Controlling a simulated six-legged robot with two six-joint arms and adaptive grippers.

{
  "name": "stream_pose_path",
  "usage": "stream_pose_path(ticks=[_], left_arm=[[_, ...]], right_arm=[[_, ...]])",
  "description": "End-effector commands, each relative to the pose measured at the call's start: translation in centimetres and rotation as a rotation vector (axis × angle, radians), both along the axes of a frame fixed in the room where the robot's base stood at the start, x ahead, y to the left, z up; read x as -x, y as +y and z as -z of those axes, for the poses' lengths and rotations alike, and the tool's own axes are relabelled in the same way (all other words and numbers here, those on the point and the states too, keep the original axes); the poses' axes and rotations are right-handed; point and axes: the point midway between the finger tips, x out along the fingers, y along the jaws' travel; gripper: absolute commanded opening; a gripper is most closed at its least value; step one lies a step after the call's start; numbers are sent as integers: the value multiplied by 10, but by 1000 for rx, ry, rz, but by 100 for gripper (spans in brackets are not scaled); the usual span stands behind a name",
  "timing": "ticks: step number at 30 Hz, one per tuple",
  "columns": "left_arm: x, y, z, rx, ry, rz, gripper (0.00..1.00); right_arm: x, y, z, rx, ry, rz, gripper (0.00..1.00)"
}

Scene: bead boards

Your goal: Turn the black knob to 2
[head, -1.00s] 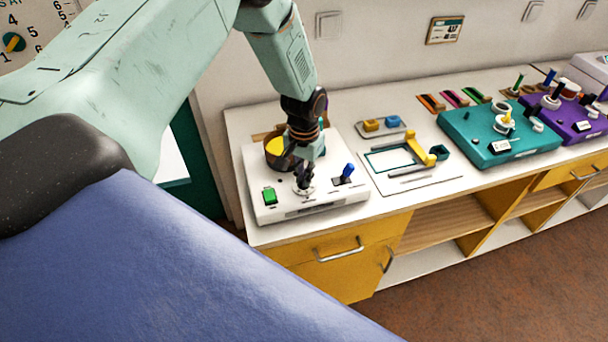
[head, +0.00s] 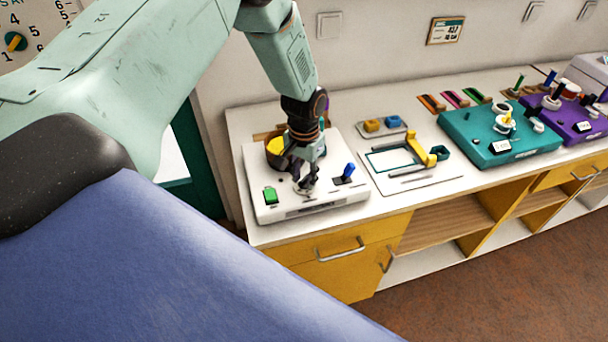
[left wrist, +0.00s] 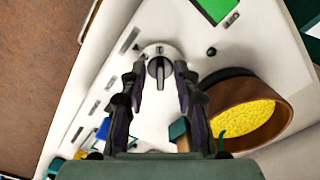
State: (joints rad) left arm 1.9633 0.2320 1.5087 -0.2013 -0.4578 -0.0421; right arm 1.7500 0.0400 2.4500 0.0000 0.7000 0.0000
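The white board (head: 262,212) stands at the left end of the counter. Its knob is a dark bar on a pale round disc (left wrist: 160,50), best seen in the left wrist view, where the bar (left wrist: 160,72) points along the picture's vertical. In the head view my fingers mostly hide the knob. My left gripper (head: 306,188) is over it, pointing down. In the left wrist view the left gripper (left wrist: 159,74) is open, one finger on each side of the bar, with gaps showing. I cannot read the numbers around the knob. My right gripper is not in view.
On the board are a green switch (head: 270,195), a blue lever (head: 348,171) and a brown bowl of yellow material (left wrist: 245,118) close to my fingers. To the right are a tray with a yellow clamp (head: 418,148), a teal board (head: 480,150) and a purple board (head: 570,128).

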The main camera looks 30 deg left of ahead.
Motion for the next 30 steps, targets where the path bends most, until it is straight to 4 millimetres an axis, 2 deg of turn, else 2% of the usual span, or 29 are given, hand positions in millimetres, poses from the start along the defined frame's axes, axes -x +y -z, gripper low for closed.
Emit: stream_pose_path(ticks=[7,10,24,30], left_arm=[[-2,0,-2,0,-4,0,31],[-2,0,-11,0,-6,0,31],[-2,0,-99,0,-5,0,31],[-1,0,-118,0,-2,0,31]], right_arm=[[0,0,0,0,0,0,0],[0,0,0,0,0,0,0],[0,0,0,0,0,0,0],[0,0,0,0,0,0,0]])
